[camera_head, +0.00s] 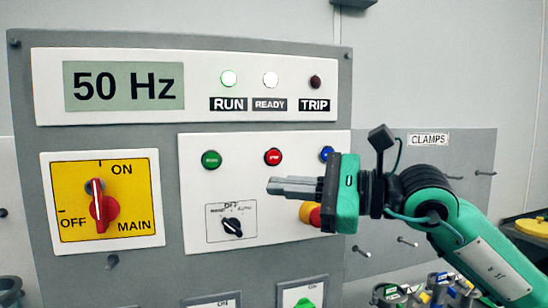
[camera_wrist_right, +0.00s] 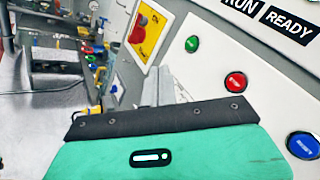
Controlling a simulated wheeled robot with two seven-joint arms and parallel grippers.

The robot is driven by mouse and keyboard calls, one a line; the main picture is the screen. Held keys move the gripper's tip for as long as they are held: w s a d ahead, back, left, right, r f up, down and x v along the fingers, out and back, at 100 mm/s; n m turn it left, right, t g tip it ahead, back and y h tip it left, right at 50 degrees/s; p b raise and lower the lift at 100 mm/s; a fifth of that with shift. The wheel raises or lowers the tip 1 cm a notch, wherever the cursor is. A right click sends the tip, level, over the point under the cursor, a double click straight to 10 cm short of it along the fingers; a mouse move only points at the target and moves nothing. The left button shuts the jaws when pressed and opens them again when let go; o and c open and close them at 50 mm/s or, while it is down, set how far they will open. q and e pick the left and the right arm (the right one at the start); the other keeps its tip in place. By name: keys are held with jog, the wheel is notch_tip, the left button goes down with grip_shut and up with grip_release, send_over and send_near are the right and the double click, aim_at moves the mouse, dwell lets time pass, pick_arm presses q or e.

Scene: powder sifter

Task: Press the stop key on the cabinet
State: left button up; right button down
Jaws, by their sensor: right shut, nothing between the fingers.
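The grey cabinet (camera_head: 300,262) carries a white panel with a row of round keys: green, red and blue. The red stop key (camera_head: 273,157) sits in the middle; it also shows in the right wrist view (camera_wrist_right: 235,82). My right gripper (camera_head: 270,186) is shut and empty, its fingers pointing left. In the head view its tips appear just below the red key; whether they touch the panel I cannot tell. My left gripper is out of view.
The green key (camera_head: 211,159) and blue key (camera_head: 326,153) flank the red one. A small selector (camera_head: 232,227) and a red mushroom button (camera_head: 315,215) sit lower. The display reads 50 Hz (camera_head: 124,86); the RUN lamp (camera_head: 229,78) is bright. The main switch (camera_head: 103,205) points to ON.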

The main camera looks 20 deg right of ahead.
aim_at(273, 157)
jog(key=d+h, duration=0.1)
jog(key=d+r+t, duration=0.1)
jog(key=d+r+t+h, duration=0.1)
jog(key=shift+w+d+r+h, duration=0.15)
jog(key=shift+w+d+h, duration=0.1)
jog(key=shift+w+h, duration=0.05)
jog(key=shift+w+a+p, duration=0.15)
jog(key=shift+w+p, duration=0.7)
jog(key=shift+w, duration=1.35)
jog(key=shift+w+a+p, duration=0.1)
jog(key=shift+w+p, duration=0.75)
jog(key=shift+w, duration=1.35)
